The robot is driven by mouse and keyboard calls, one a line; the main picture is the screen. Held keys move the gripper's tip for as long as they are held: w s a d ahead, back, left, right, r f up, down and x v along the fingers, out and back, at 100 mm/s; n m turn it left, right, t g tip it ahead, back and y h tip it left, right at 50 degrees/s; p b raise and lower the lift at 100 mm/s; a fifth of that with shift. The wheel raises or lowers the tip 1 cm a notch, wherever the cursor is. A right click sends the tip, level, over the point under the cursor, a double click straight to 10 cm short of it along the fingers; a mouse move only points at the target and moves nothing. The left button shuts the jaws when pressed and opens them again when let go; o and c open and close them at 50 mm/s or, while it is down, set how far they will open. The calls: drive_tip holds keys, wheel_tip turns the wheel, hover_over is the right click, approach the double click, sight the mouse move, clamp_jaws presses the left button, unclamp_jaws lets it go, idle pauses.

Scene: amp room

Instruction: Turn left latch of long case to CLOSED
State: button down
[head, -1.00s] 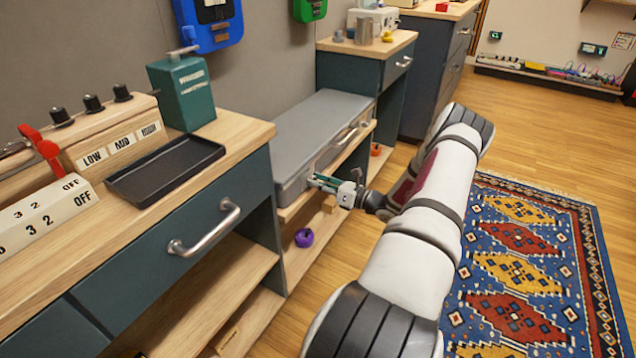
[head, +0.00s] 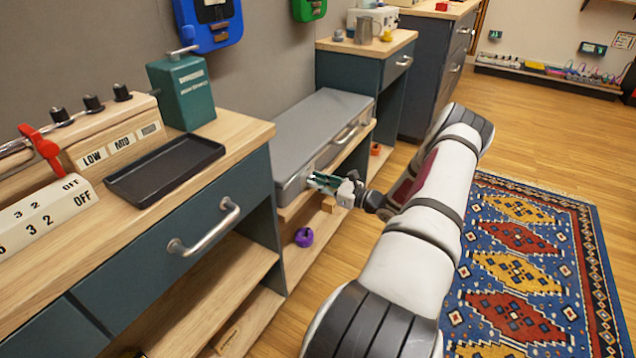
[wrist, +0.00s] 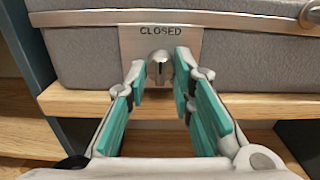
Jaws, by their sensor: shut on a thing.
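The long grey case (head: 318,122) lies on a wooden shelf between the two cabinets in the head view. In the wrist view the case front (wrist: 255,65) carries a metal latch plate marked CLOSED. The small round metal latch knob (wrist: 159,68) sits below that word. My gripper (wrist: 160,85) has its teal fingers on both sides of the knob and is shut on it. In the head view my gripper (head: 322,182) is at the case's near front corner. The fingertips partly hide the knob's sides. The case handle (wrist: 310,15) shows at the upper right.
The case rests on a shelf edge (wrist: 75,103). A drawer cabinet with a metal handle (head: 205,230) stands at left, close to the gripper. A purple ring-like object (head: 304,237) lies on the lower shelf. The floor by the patterned rug (head: 520,260) is clear.

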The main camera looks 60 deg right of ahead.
drive_tip(key=shift+f, duration=0.1)
drive_tip(key=c, duration=1.4)
unclamp_jaws()
drive_tip(key=shift+s, duration=0.15)
drive_tip(key=s, duration=0.7)
drive_tip(key=s+d, duration=0.1)
drive_tip(key=s, duration=0.3)
drive_tip(key=shift+s, duration=0.35)
